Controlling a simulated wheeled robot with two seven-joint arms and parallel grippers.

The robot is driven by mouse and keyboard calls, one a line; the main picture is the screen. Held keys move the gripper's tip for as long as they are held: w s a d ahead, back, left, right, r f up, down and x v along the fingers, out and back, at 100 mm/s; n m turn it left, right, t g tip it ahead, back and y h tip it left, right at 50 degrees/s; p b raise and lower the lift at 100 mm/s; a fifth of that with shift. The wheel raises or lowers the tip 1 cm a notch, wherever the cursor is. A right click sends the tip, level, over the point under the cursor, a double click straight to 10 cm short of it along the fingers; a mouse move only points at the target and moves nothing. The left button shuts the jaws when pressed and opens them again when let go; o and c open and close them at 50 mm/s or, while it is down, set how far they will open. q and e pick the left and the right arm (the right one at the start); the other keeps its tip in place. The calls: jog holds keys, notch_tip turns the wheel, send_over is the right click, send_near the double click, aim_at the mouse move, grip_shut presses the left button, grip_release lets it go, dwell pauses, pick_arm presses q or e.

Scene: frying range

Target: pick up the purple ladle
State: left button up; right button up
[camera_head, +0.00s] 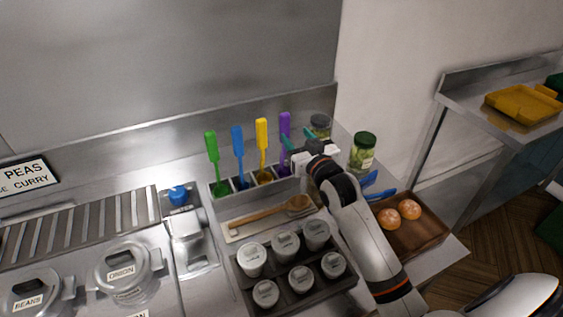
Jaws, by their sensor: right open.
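The purple ladle (284,128) stands upright at the right end of a row of coloured ladles in a metal holder (222,193). My left gripper is not in view.
Green (212,148), blue (238,143) and yellow (262,135) ladles stand left of the purple one. Jars (362,152) stand to the right. A wooden spoon (262,214) and a tray of lidded cups (286,244) lie in front.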

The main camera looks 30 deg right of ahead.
aim_at(286, 125)
jog(key=shift+w+r+p, duration=0.2)
jog(key=shift+w+r, duration=0.05)
jog(key=shift+w, duration=0.25)
jog(key=shift+w+r+p, duration=0.15)
jog(key=shift+w+r, duration=0.05)
jog(key=shift+w, duration=0.25)
jog(key=shift+w+f, duration=0.3)
jog(key=shift+w, duration=0.6)
jog(key=shift+w+d, duration=0.1)
jog(key=shift+w, duration=0.2)
jog(key=w+p, duration=0.1)
jog(key=w, duration=0.1)
jog(key=w+p, duration=0.1)
jog(key=shift+w+r, duration=0.2)
jog(key=shift+w, duration=0.15)
jog(key=shift+w+f, duration=0.2)
jog(key=shift+w, duration=0.4)
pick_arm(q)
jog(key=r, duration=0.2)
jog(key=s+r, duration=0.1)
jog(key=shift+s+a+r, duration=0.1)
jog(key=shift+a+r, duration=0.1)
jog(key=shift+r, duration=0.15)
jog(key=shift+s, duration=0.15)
pick_arm(e)
jog(key=shift+s, duration=0.1)
jog(key=shift+c, duration=0.2)
